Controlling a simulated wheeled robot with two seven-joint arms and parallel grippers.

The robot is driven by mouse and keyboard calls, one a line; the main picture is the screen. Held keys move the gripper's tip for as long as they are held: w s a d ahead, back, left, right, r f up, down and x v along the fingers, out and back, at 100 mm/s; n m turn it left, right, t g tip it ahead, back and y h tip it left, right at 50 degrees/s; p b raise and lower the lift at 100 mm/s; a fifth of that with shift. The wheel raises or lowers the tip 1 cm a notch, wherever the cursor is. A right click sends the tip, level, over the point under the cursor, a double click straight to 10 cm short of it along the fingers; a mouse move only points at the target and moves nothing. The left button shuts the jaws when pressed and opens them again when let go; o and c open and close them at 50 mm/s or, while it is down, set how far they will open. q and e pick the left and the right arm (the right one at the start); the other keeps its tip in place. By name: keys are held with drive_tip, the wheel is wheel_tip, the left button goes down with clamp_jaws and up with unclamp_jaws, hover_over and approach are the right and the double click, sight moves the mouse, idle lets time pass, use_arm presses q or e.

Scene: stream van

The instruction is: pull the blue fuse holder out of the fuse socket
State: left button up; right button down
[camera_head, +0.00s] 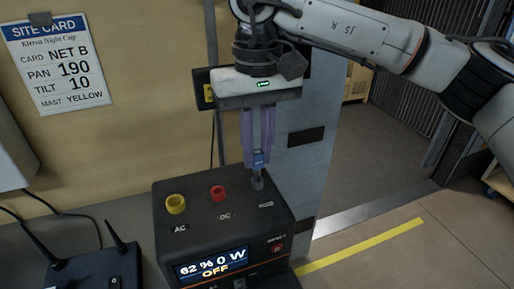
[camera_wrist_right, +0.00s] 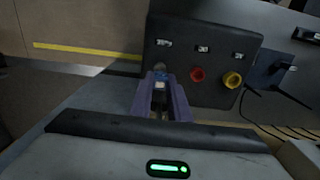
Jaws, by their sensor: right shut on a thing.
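My right gripper (camera_head: 258,150) points down over the black power box (camera_head: 225,215). Its purple fingers are shut on the blue fuse holder (camera_head: 259,158). The fuse socket (camera_head: 258,183) is at the box's top right, directly below the holder. The holder's lower end is at or just above the socket; I cannot tell whether it is still inside. In the right wrist view the fuse holder (camera_wrist_right: 160,84) shows between the purple fingers (camera_wrist_right: 160,105), close to the box top. My left gripper is not in view.
A yellow port (camera_head: 176,204) and a red port (camera_head: 218,192) stand on the box top. The box display reads 62 %, 0 W, OFF. A black router with antennas (camera_head: 95,270) is at left. A site card (camera_head: 58,65) hangs on the wall.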

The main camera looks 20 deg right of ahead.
drive_tip(key=shift+r+p, duration=1.35)
drive_tip(key=shift+r, duration=0.15)
